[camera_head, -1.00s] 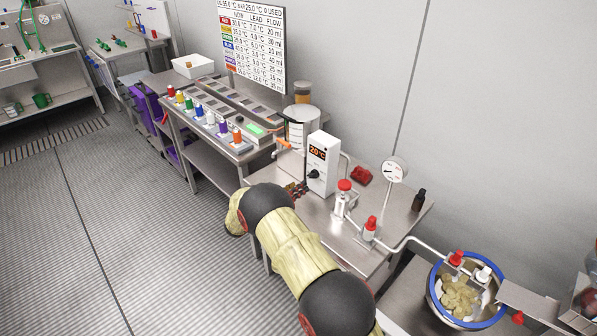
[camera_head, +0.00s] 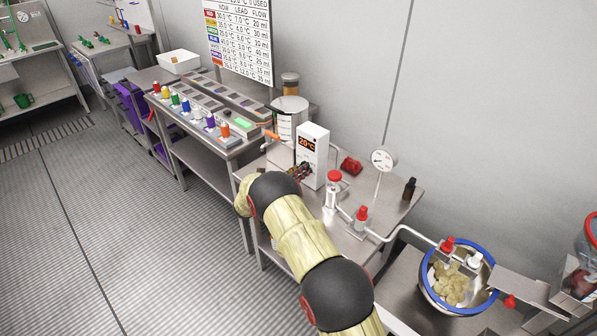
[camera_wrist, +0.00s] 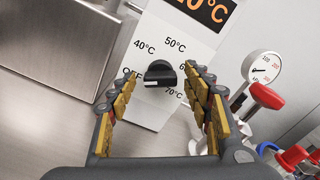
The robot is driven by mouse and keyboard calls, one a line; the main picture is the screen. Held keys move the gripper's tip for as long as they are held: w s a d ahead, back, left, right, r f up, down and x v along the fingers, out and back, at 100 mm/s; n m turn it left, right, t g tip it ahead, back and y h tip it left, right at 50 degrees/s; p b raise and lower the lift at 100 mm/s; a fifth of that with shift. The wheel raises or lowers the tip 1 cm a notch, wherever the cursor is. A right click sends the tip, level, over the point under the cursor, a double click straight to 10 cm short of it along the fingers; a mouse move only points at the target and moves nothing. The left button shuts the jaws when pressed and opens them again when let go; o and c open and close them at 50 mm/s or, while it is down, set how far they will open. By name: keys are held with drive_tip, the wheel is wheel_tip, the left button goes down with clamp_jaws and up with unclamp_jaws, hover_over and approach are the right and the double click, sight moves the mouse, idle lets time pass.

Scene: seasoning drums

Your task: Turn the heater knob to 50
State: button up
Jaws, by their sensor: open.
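The heater (camera_head: 311,150) is a white upright box on the steel table, with a display that reads 20°C. Its black knob (camera_wrist: 160,75) shows in the wrist view, with marks for OFF, 40°C, 50°C, a partly hidden 60 mark and 70°C around it. The knob's pointer side lies toward OFF. My gripper (camera_wrist: 152,82) is open, its two padded fingers on either side of the knob in the picture. I cannot tell whether they touch it.
A metal tank (camera_head: 287,122) stands left of the heater. Red-topped valves (camera_head: 334,185), a gauge (camera_head: 383,160) and a red object (camera_head: 351,166) stand to its right. A blue-rimmed bowl (camera_head: 429,297) is at the lower right. A dark bottle (camera_head: 409,188) stands near the wall.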

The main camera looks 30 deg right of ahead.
drive_tip(key=shift+c, duration=1.2)
drive_tip(key=c, duration=0.9)
drive_tip(key=shift+m+b, duration=0.3)
drive_tip(key=shift+m, duration=0.1)
drive_tip(key=shift+m+b, duration=5.95)
drive_tip(key=shift+m, duration=5.55)
